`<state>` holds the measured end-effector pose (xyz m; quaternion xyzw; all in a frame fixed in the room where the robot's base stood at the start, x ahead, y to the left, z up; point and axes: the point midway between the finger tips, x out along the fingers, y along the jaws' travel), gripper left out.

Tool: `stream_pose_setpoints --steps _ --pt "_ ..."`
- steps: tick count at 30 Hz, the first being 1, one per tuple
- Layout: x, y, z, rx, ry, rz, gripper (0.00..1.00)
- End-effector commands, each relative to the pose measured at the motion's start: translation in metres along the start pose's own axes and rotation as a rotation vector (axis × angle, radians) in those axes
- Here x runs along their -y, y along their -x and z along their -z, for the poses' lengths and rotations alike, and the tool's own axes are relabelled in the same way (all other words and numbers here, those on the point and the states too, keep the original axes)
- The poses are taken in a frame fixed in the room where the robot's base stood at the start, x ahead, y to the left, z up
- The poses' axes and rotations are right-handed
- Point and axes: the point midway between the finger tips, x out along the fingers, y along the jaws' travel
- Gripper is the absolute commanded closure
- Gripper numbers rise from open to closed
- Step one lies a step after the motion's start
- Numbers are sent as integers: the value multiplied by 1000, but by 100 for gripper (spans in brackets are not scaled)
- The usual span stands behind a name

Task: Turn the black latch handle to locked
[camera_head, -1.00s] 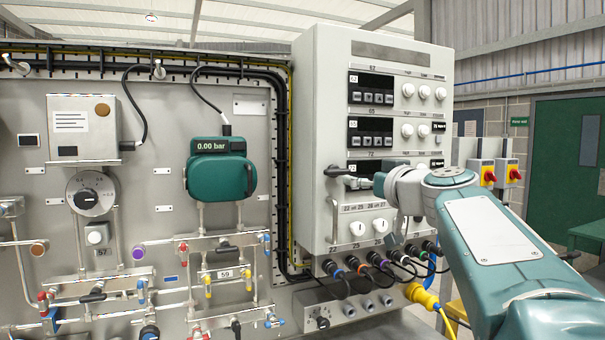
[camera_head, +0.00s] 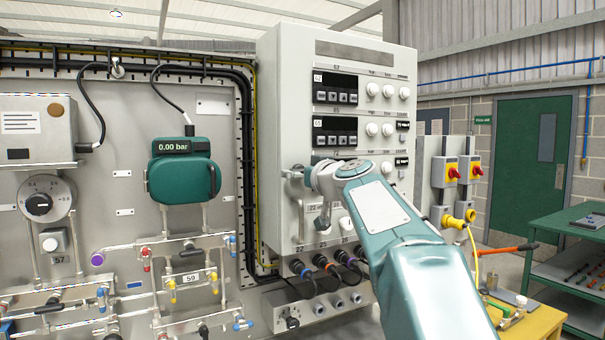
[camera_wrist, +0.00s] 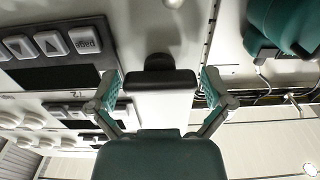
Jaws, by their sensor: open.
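The black latch handle (camera_head: 297,168) is on the left part of the grey cabinet's front face in the head view. In the wrist view the handle (camera_wrist: 155,82) is a black bar lying crosswise, with a rounded black end behind it. My gripper (camera_wrist: 160,92) is open, with one green-padded finger on each side of the bar. I cannot tell whether either finger touches it. In the head view my wrist is close beside the latch and hides most of the gripper and part of the cabinet face.
The grey cabinet (camera_head: 285,90) carries displays, buttons and white knobs near my arm. A teal gauge (camera_head: 180,178) is on the panel to the left.

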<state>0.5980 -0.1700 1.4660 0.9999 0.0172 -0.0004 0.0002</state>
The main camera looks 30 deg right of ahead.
Motion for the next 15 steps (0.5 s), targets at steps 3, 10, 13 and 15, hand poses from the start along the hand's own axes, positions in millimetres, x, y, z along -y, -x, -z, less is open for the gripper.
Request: stream_pose_setpoints --steps 3,10,13,15 --pt "0 0 0 0 0 0 31" --pt "-1 0 0 0 -1 -1 59" --pt "0 0 0 0 -6 -1 59" --pt "0 0 0 0 -17 -1 59"
